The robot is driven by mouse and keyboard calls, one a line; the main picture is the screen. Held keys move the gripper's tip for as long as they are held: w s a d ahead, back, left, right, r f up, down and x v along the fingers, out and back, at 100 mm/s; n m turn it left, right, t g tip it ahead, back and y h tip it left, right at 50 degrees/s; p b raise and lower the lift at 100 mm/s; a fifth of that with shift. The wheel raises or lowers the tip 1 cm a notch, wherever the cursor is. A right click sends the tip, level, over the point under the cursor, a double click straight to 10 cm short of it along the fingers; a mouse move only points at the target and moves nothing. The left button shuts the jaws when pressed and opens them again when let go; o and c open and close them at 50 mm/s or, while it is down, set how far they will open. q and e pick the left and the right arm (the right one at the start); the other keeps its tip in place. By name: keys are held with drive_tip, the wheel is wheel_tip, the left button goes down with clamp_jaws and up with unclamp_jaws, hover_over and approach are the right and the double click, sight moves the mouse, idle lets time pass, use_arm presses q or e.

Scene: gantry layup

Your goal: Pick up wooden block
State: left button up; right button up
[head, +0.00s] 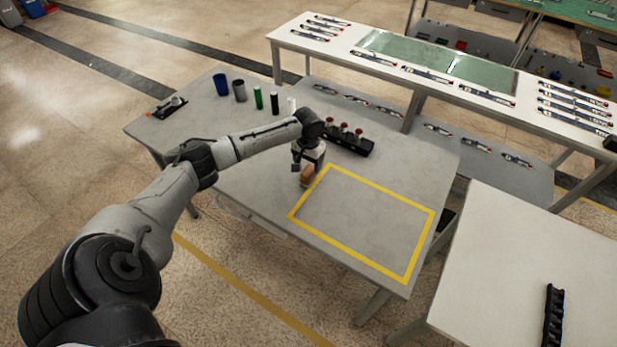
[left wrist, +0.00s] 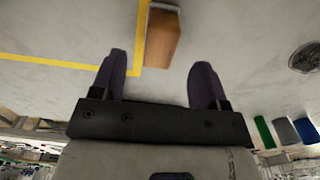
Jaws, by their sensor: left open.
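The wooden block (head: 307,174) is small and orange-brown. It is on the grey table at the left corner of the yellow-taped rectangle (head: 327,165). In the left wrist view the block (left wrist: 163,36) lies ahead of my left gripper (left wrist: 157,75), roughly in line with the gap between its two dark fingers. The fingers are spread apart with nothing between them. In the head view my left gripper (head: 300,176) is low over the table right by the block, and partly hides it. Whether they touch cannot be told. My right gripper is not in view.
A black rack (head: 346,142) with red-topped items stands just behind my gripper. Blue (head: 221,84), grey (head: 239,90) and green (head: 258,97) cylinders stand at the table's back left. The taped area is bare. A side table (head: 510,260) holds a black rail (head: 553,315).

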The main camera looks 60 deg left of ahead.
sight(308, 170)
use_arm(q)
drive_tip(key=shift+w+a+f+b, duration=0.1)
drive_tip(key=shift+f+b, duration=0.6)
drive_tip(key=shift+f, duration=2.6)
drive_tip(key=c, duration=1)
